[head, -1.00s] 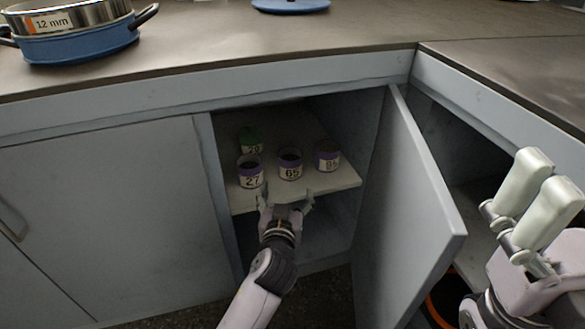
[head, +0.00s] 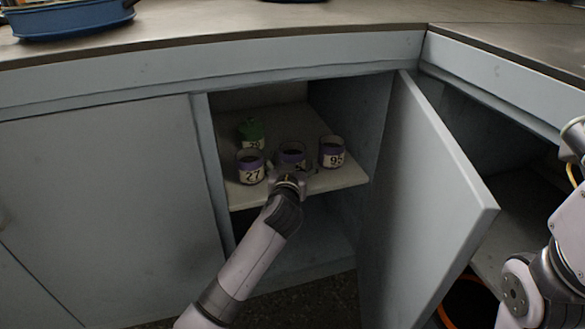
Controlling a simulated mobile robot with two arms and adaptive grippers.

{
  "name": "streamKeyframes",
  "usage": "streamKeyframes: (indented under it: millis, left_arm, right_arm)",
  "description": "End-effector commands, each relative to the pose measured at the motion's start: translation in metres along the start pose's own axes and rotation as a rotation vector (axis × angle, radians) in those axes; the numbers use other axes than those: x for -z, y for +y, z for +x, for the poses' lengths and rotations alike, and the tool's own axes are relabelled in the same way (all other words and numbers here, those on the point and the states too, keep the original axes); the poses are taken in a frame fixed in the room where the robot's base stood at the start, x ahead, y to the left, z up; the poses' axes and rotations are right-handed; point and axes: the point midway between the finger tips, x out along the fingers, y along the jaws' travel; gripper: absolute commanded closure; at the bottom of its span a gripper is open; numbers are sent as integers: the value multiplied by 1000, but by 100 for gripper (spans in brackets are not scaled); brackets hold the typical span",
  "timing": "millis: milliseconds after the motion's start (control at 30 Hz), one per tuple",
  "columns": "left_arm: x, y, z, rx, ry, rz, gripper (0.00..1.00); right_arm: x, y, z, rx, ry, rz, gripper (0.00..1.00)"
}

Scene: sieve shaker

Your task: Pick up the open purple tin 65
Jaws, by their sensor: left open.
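The open purple tin 65 (head: 292,149) stands upright on the cabinet shelf, between tin 27 and tin 95. Its dark open top and purple rim show, but its label is mostly hidden behind my left gripper. My left gripper (head: 291,170) is open, right in front of tin 65 at the shelf's front. Its fingers are small and partly hidden, and I cannot tell whether they touch the tin. My right gripper is out of the picture; only part of my right arm shows at the right edge.
Tin 27 (head: 250,167) stands close on the left and tin 95 (head: 332,152) on the right. A green-topped tin (head: 250,130) stands behind tin 27. The shelf (head: 345,178) sits inside the cabinet. The open door (head: 425,200) stands to the right. A blue pan (head: 70,20) is on the counter.

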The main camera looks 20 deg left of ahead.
Motion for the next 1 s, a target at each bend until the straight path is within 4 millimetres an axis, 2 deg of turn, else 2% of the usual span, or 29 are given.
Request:
streamKeyframes:
  millis: [267, 1000]
  left_arm:
    - [1, 0, 3, 0, -1, 0, 23]
    - [0, 0, 3, 0, -1, 0, 71]
  right_arm:
    - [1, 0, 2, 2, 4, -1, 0]
    - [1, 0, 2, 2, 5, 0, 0]
